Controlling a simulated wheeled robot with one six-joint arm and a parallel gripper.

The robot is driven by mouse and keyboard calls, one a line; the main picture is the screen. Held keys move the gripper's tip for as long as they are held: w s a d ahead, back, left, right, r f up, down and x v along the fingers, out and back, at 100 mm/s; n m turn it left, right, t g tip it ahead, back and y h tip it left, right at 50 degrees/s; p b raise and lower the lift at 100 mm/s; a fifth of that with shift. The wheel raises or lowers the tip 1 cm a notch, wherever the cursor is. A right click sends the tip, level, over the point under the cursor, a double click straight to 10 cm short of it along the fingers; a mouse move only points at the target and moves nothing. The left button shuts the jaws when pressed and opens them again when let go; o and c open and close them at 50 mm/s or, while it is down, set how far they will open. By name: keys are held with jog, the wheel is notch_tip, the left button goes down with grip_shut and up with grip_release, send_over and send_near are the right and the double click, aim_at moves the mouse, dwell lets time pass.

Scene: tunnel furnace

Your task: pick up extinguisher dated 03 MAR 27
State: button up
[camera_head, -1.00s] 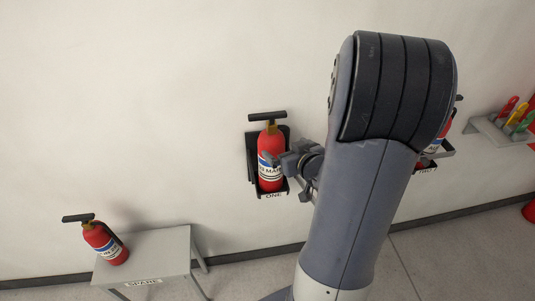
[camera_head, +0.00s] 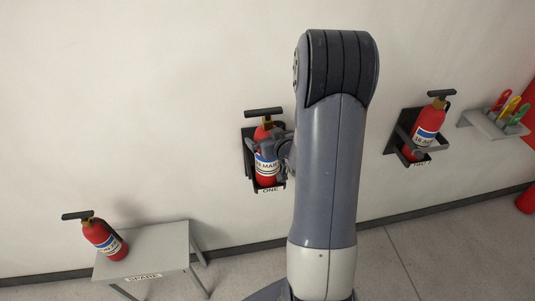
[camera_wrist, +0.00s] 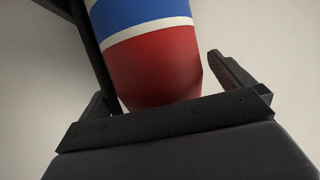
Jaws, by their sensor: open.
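A red extinguisher (camera_head: 266,172) with a black handle stands in the dark wall bracket (camera_head: 249,160) marked ONE. Its label reads something like "MAR"; the day and year are not clearly legible. My gripper (camera_head: 268,145) is at its upper body, with the fingers open around it; contact cannot be told. In the wrist view, the extinguisher's red, white and blue body (camera_wrist: 155,65) lies between the two spread fingers of my gripper (camera_wrist: 166,92). Another extinguisher (camera_head: 426,130) is tilted in the bracket at right. A third extinguisher (camera_head: 103,240) stands on the SPARE table; its label is too small to read.
The grey SPARE table (camera_head: 165,245) stands at lower left. A small wall shelf (camera_head: 485,127) with several coloured tools is at far right. A red object (camera_head: 525,201) is at the right edge. The floor (camera_head: 440,245) at lower right is clear.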

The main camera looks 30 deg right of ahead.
jog(key=shift+c, duration=0.2)
jog(key=c, duration=2)
jog(key=shift+w+r, duration=0.15)
jog(key=shift+c, duration=0.4)
